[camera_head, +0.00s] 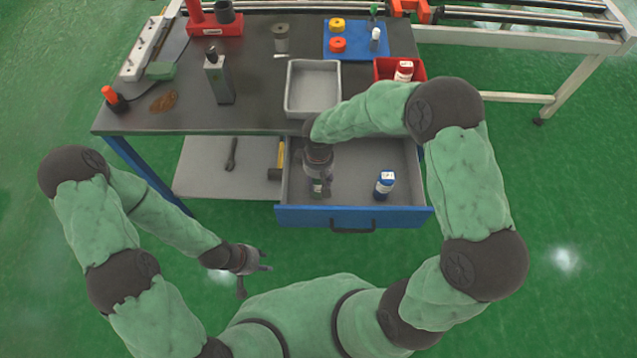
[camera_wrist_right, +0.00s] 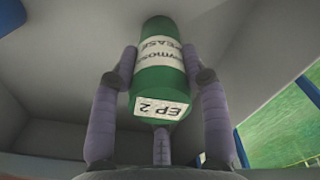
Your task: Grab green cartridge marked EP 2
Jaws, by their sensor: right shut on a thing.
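The green cartridge (camera_wrist_right: 160,80) has white labels, one reading EP 2, and fills the middle of the right wrist view. My right gripper (camera_wrist_right: 160,85) is shut on it, with fingers on both its sides. In the head view my right gripper (camera_head: 318,182) reaches down into the open drawer (camera_head: 345,215), at its left part, and mostly hides the cartridge. My left gripper (camera_head: 258,272) hangs over the floor in front of the drawer, left of it, with its fingers spread and nothing between them.
A hammer (camera_head: 279,160) lies on the lower shelf.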

